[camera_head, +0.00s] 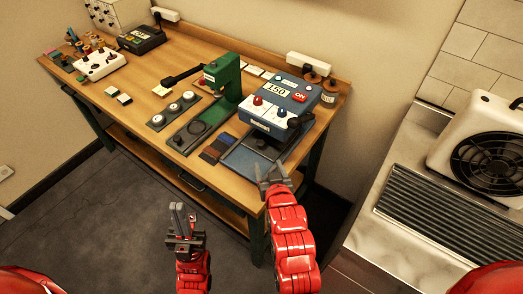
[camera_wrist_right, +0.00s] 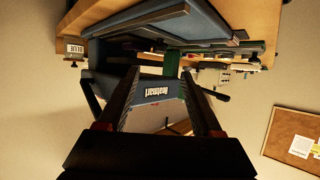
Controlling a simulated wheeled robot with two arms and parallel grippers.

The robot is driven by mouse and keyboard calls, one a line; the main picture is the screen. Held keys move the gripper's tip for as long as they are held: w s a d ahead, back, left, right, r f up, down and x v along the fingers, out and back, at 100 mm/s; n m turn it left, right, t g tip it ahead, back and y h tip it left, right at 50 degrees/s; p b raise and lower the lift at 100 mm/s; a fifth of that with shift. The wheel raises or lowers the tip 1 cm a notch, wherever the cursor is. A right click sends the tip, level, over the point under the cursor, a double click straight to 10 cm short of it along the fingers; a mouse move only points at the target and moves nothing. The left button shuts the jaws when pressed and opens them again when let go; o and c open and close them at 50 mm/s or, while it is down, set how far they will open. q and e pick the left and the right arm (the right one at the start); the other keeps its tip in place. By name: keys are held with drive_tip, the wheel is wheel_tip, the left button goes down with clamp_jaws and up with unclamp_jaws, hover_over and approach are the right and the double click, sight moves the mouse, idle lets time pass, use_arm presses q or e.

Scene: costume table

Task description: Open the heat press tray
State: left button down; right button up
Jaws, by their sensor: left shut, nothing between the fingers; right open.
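The heat press (camera_head: 279,103) is a blue box with a "150" display and an "ON" label, at the right end of the wooden table. A flat blue-grey tray (camera_head: 243,160) shows in front of its body, near the table's front edge. My right gripper (camera_head: 268,170) is open at the tray's front right corner and covers part of it; I cannot tell whether they touch. In the right wrist view its open fingers (camera_wrist_right: 158,85) have an upside-down lettered blue panel (camera_wrist_right: 158,91) between them in the picture. My left gripper (camera_head: 181,214) is shut and empty, in front of the table.
A green press (camera_head: 228,78) stands left of the heat press, with colored swatches (camera_head: 217,148) between them. Small jars (camera_head: 328,92) stand at the back right. A counter with a black grille (camera_head: 440,215) and a fan unit (camera_head: 489,137) is on the right. Floor is clear on the left.

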sight(261, 145)
drive_tip(key=p+x, duration=0.1)
drive_tip(key=x, duration=0.3)
drive_tip(key=p+x, duration=0.1)
drive_tip(key=x, duration=0.3)
drive_tip(key=p+x, duration=0.1)
drive_tip(key=x, duration=0.3)
drive_tip(key=shift+w+r+p, duration=0.15)
drive_tip(key=shift+w+p, duration=0.25)
drive_tip(key=shift+w, duration=0.05)
clamp_jaws()
idle(0.9)
